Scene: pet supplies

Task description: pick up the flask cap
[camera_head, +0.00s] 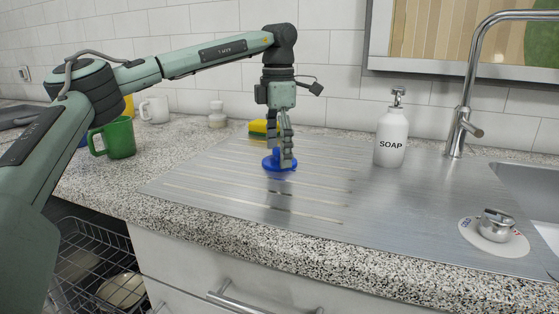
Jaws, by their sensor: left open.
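A blue round item (270,164), which looks like the flask cap, lies on the ribbed metal drainboard in the head view. It has a flat wide rim and a raised part. My left gripper (281,160) points down at it from above, with its fingers open around or just in front of the raised part. The fingers hide part of the cap, and I cannot tell whether they touch it. My right gripper is not in view.
A yellow sponge (258,127) lies just behind the gripper. A white soap bottle (391,138) stands to the right, near the faucet (462,125). A green mug (116,138), a white mug (155,109) and a small white bottle (217,115) stand left. The drainboard (330,190) is clear in front.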

